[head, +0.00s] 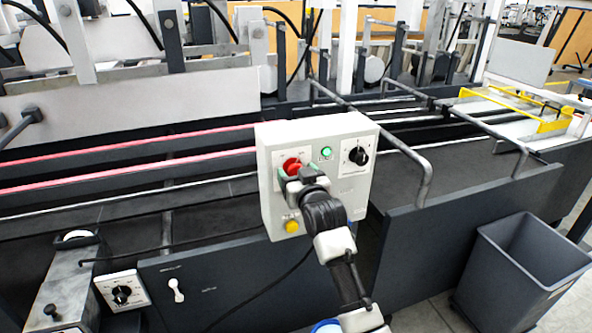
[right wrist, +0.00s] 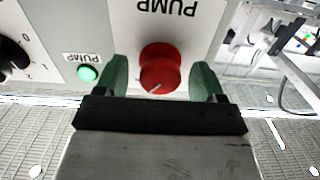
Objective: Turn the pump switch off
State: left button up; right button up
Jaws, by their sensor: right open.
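The pump switch is a round red knob (head: 292,166) on a light grey control box (head: 350,205) in the middle of the head view. In the right wrist view the red knob (right wrist: 160,68) sits under a label reading PUMP, upside down there. A pale line shows on the knob. My right gripper (right wrist: 157,80) is open, with its green fingers on either side of the knob; I cannot tell whether they touch it. In the head view my right gripper (head: 291,173) partly hides the knob. My left gripper is not in view.
A lit green pump lamp (head: 326,153) and a black rotary dial (head: 358,156) are on the same box. A yellow knob (head: 292,226) is low on it. A bent metal rail (head: 424,170) runs right of the box. A grey bin (head: 478,285) stands at lower right.

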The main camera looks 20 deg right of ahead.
jog(key=shift+w, duration=0.4)
jog(key=c, duration=0.9)
